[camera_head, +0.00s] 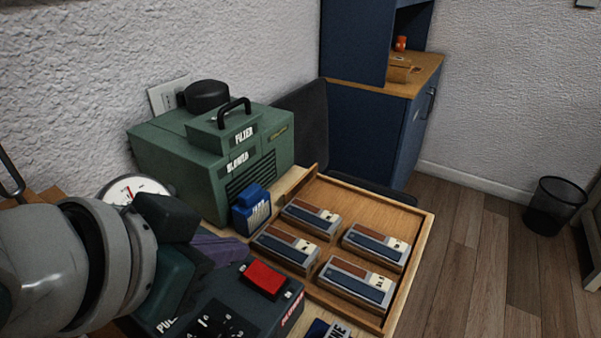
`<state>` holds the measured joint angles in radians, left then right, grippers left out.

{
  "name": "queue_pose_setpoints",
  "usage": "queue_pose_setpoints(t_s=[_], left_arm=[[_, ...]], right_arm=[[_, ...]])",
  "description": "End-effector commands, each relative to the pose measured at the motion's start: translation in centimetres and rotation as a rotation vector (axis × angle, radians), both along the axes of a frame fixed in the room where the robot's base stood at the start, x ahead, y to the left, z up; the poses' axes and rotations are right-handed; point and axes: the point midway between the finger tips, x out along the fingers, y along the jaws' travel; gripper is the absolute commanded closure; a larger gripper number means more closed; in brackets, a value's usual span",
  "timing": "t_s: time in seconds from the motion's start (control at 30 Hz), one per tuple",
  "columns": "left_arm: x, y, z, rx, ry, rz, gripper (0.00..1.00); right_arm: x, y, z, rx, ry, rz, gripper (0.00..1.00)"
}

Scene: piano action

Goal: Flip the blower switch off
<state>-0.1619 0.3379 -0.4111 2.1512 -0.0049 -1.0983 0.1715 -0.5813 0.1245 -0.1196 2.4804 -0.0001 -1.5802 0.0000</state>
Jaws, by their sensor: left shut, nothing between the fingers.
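A dark green control box (240,313) sits at the lower middle, with partly hidden white lettering on its top and red lettering on its side. A red rocker switch (265,279) is on top of the box; I cannot tell for sure which way it is tilted. The green blower unit (167,164), labelled BLOWER with a FILTER box on top, stands behind. My left gripper (208,256) is shut and empty, left of the red switch and apart from it in the picture. It hides part of the control box. My right gripper is not in view.
A wooden tray (374,206) with several grey, blue and brown blocks lies right of the control box. A small blue device (252,208) stands by the blower unit. A round gauge (134,187) shows behind my left gripper. A blue cabinet (366,130) stands at the back.

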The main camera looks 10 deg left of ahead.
Motion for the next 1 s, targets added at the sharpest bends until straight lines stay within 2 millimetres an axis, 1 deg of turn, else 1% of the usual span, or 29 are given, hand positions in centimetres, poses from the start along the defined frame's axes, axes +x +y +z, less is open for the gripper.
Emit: queue_pose_setpoints(t_s=[0.03,0.2,0.3,0.4,0.57,0.9,1.0], left_arm=[[0.9,-0.2,-1.1,-0.001,-0.001,0.001,1.0],[3.3,-0.8,-3.5,0.0,0.0,0.0,1.0],[3.2,-0.5,-5.2,0.002,0.004,0.0,1.0],[3.2,-0.4,-6.3,0.001,0.002,-0.001,1.0],[3.2,-0.3,-7.1,0.0,0.001,-0.001,1.0],[3.2,-0.3,-7.2,0.0,0.0,-0.001,1.0],[3.3,-0.1,-7.4,0.001,0.003,0.0,1.0]], right_arm=[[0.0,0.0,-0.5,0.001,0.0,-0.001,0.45],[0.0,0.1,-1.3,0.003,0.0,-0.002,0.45],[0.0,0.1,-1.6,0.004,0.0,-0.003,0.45],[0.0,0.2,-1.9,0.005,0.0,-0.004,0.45],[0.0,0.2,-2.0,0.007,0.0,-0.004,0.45],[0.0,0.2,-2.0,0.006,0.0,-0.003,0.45],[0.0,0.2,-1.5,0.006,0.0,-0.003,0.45]])
